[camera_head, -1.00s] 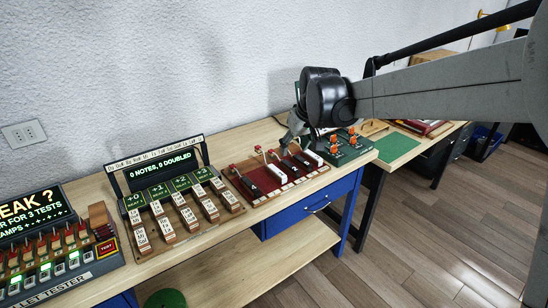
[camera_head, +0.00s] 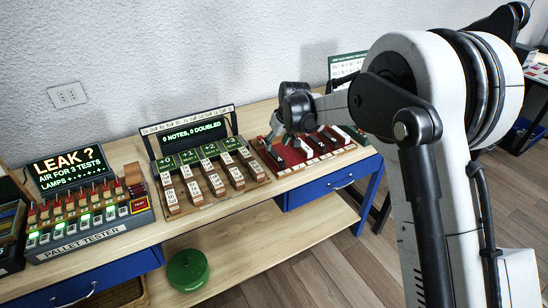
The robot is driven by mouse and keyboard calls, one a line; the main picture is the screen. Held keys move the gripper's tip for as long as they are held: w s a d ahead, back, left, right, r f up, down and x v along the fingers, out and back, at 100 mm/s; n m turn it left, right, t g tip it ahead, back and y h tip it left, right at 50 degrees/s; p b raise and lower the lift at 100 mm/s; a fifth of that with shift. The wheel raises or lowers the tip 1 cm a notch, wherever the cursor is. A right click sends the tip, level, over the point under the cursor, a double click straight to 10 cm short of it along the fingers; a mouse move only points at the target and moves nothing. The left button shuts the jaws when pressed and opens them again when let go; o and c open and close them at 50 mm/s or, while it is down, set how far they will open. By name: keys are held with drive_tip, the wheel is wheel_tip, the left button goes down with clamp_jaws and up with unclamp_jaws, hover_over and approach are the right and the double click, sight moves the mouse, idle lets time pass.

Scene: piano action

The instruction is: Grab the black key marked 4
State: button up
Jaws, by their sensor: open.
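A wooden tray with a red bed (camera_head: 290,157) holds black and white piano keys on the bench. A black key (camera_head: 276,158) lies at its left side, and more black and white keys lie to the right. The marks on the keys are too small to read, so I cannot tell which black key is the 4. My gripper (camera_head: 284,147) is open and points down over the left part of the tray, with its fingers apart. It hides part of the tray's back and some keys. I cannot tell whether a finger touches a key.
Left of the tray stands a rack of key blocks with a display reading "0 notes, 0 doubled" (camera_head: 190,136). Farther left is the pallet tester (camera_head: 90,220). A green sign (camera_head: 346,66) stands behind. My arm covers the right side. A green round object (camera_head: 187,270) sits on the lower shelf.

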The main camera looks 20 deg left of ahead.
sight(274, 153)
drive_tip(key=shift+s+x, duration=0.2)
drive_tip(key=shift+x, duration=3.4)
drive_tip(key=shift+d+f, duration=0.1)
drive_tip(key=shift+d, duration=0.05)
clamp_jaws()
